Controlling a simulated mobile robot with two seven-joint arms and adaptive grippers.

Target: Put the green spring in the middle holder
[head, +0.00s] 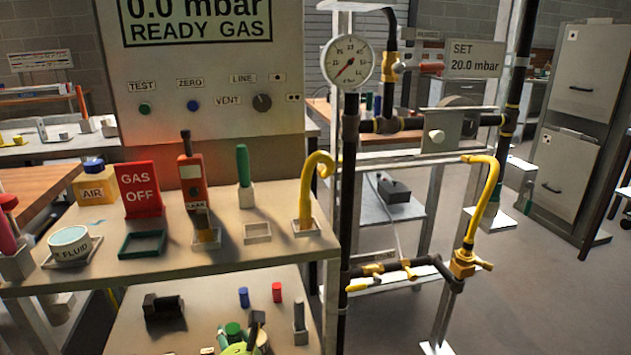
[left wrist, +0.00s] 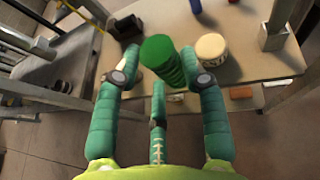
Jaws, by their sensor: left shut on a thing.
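The green spring (left wrist: 162,58) is a ribbed green cylinder, upright between the fingers of my left gripper (left wrist: 164,78) in the left wrist view. The gripper is shut on it. In the head view, the spring's green top (head: 233,328) shows at the bottom edge, with my left gripper (head: 240,340) around it, over the lower shelf. I cannot tell whether its base touches the shelf. Which piece is the middle holder is unclear; an empty white square holder (head: 257,233) stands on the upper bench. My right gripper is not in view.
A cream cylinder (left wrist: 211,48) stands close beside the spring. A black block (head: 163,306), blue (head: 244,297) and red (head: 276,292) cylinders and a grey post (head: 300,326) stand on the lower shelf (head: 205,290).

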